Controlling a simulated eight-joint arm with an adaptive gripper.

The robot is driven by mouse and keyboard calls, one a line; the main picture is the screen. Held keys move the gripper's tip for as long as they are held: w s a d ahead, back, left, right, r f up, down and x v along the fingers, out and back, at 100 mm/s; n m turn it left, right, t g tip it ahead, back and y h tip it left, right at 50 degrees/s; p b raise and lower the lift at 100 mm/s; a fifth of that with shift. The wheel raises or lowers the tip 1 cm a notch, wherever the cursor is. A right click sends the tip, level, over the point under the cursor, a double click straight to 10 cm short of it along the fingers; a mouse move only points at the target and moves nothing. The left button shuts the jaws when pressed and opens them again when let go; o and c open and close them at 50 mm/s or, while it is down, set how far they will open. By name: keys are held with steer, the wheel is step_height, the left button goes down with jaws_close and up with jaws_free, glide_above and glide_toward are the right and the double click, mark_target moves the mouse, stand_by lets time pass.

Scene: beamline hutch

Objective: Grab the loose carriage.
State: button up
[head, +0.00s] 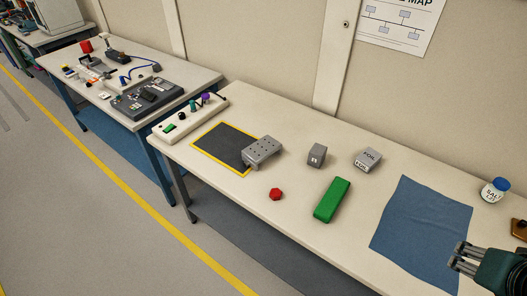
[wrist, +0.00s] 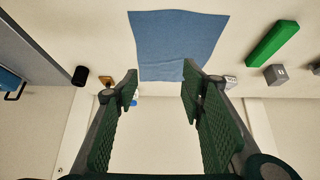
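A grey metal block with several holes in its top (head: 262,151), which looks like the carriage, sits on the near table, overlapping the right edge of a dark mat with a yellow border (head: 222,146). It does not show in the wrist view. My gripper (head: 463,258) is at the lower right of the head view, over the table's right part near the blue cloth, far from the grey block. In the wrist view its two green ribbed fingers (wrist: 160,80) stand wide apart with nothing between them.
Between block and gripper lie a red hexagonal piece (head: 275,194), a green bar (head: 332,200), a small grey cube (head: 317,155), a box marked FOIL (head: 367,159) and a blue cloth (head: 422,232). A salt jar (head: 494,191) stands at the back right.

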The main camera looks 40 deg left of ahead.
stand_by(0.4)
steer(key=o, duration=2)
steer(key=shift+c, duration=0.2)
